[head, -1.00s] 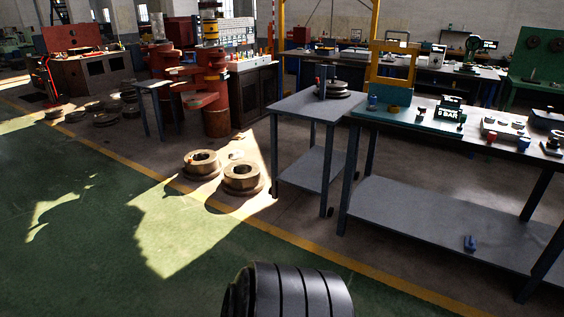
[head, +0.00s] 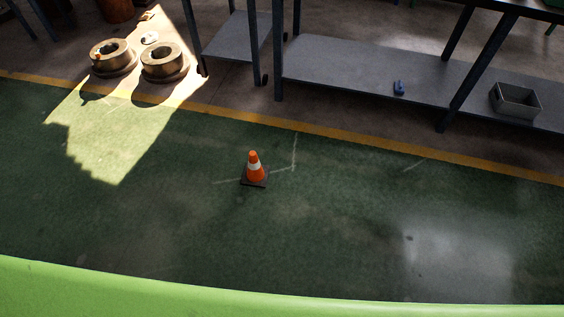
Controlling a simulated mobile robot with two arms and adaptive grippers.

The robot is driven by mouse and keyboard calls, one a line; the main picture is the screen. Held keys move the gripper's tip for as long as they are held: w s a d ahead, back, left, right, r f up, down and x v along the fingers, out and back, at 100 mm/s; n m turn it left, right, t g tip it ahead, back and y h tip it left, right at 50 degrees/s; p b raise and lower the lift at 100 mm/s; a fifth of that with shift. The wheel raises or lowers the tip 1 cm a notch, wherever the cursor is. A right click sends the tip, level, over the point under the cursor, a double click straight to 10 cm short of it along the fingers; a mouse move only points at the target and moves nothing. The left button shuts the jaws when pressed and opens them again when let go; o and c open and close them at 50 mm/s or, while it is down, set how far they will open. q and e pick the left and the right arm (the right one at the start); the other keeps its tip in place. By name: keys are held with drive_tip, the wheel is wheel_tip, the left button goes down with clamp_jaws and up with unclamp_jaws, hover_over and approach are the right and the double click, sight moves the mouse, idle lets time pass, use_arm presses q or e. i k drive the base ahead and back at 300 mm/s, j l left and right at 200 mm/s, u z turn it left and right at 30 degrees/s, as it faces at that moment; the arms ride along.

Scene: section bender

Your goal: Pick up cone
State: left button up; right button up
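An orange traffic cone (head: 254,168) with a white band and a dark square base stands upright on the green floor, near the middle of the head view. Nothing touches it. Neither of my grippers is in the head view.
A yellow line (head: 330,133) crosses the floor behind the cone. Beyond it stand a table with a lower shelf (head: 350,75), holding a grey bin (head: 515,101) and a small blue item (head: 399,88), and two metal rings (head: 162,61). Floor around the cone is clear. A green curved edge (head: 280,303) fills the bottom.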

sight(256, 174)
drive_tip(key=u, duration=0.75)
drive_tip(key=i+l+u, duration=0.2)
drive_tip(key=l, duration=0.2)
drive_tip(key=i+l+u, duration=0.2)
drive_tip(key=l, duration=0.2)
drive_tip(key=l+u, duration=0.2)
drive_tip(key=l, duration=0.25)
drive_tip(key=i+l+u, duration=0.2)
drive_tip(key=l, duration=0.25)
drive_tip(key=k, duration=0.1)
